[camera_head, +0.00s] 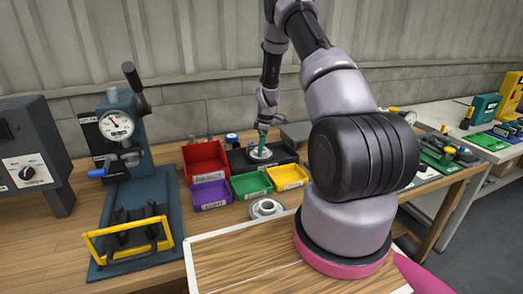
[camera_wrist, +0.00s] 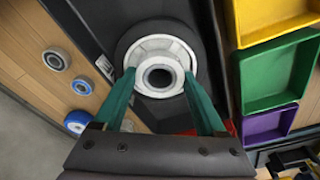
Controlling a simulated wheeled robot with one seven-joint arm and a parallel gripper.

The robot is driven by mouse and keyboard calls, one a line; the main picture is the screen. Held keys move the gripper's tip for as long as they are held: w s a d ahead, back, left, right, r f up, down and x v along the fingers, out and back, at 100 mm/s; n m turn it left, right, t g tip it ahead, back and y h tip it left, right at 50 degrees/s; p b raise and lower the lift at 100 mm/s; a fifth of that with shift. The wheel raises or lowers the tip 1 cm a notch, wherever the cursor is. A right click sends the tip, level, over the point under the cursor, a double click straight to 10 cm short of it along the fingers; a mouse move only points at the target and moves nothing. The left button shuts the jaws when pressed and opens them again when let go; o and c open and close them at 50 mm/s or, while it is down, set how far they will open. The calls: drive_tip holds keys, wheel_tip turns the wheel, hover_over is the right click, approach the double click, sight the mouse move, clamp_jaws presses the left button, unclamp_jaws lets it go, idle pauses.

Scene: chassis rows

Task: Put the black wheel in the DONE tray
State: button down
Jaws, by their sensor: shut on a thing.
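The black wheel (camera_wrist: 160,66) has a dark tyre and a pale metal hub with a dark centre hole. My gripper (camera_wrist: 161,78) has its teal fingers shut on the wheel, one at each side of the hub. In the head view my gripper (camera_head: 262,147) points down over a black tray (camera_head: 240,160) behind the coloured bins, with the pale hub at its tips. The wheel is over or in this tray; I cannot tell whether it touches the bottom. The tray has a small white label (camera_wrist: 104,67), too small to read, so I cannot confirm that it is the DONE tray.
A pale ring-shaped part (camera_head: 265,208) sits nearer. A gauge press (camera_head: 122,130) stands left.

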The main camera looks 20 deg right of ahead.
drive_tip(key=shift+f, duration=0.4)
drive_tip(key=shift+f, duration=0.15)
unclamp_jaws()
